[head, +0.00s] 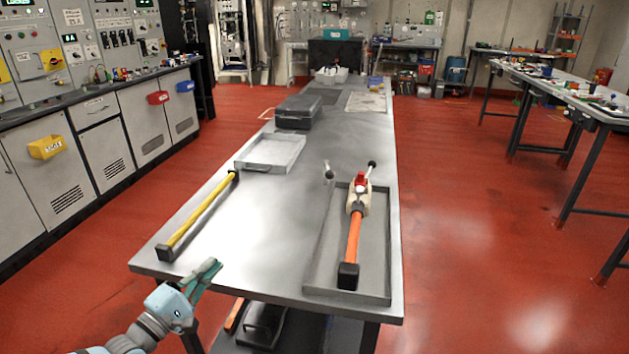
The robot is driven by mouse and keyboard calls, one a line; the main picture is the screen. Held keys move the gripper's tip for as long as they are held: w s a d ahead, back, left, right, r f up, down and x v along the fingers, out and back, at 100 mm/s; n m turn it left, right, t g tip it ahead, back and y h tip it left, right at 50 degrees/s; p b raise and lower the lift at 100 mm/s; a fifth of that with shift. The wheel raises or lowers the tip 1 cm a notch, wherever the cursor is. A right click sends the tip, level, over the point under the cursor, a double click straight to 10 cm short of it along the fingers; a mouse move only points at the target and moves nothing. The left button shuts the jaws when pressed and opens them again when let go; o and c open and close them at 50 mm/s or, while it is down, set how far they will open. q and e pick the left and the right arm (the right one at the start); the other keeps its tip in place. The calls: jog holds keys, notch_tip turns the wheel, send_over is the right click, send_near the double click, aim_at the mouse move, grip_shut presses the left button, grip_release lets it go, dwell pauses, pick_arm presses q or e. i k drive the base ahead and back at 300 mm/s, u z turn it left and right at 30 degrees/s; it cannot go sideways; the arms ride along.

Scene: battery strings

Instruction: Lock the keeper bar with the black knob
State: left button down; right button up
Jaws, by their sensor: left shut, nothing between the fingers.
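A grey tray (382,270) lies on the right front of the metal table. In it is an orange bar (353,238) with a black block end (348,276) toward me. At its far end is a cream fitting with a red part (360,181). A dark knob (371,163) stands up at the fitting's far right. A greyish knob on a short stem (328,172) stands by the tray's far left corner. I cannot tell which part is the keeper bar. My left gripper (213,268) is shut and empty at the table's front left edge, well left of the tray. My right gripper is out of view.
A yellow bar (200,213) with black ends lies along the table's left edge. A shallow pale tray (270,153) and a dark case (298,112) are farther back. The table's middle (265,225) is clear. Cabinets (60,155) stand at left.

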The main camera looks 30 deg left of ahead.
aim_at(329, 174)
jog(key=i, duration=0.95)
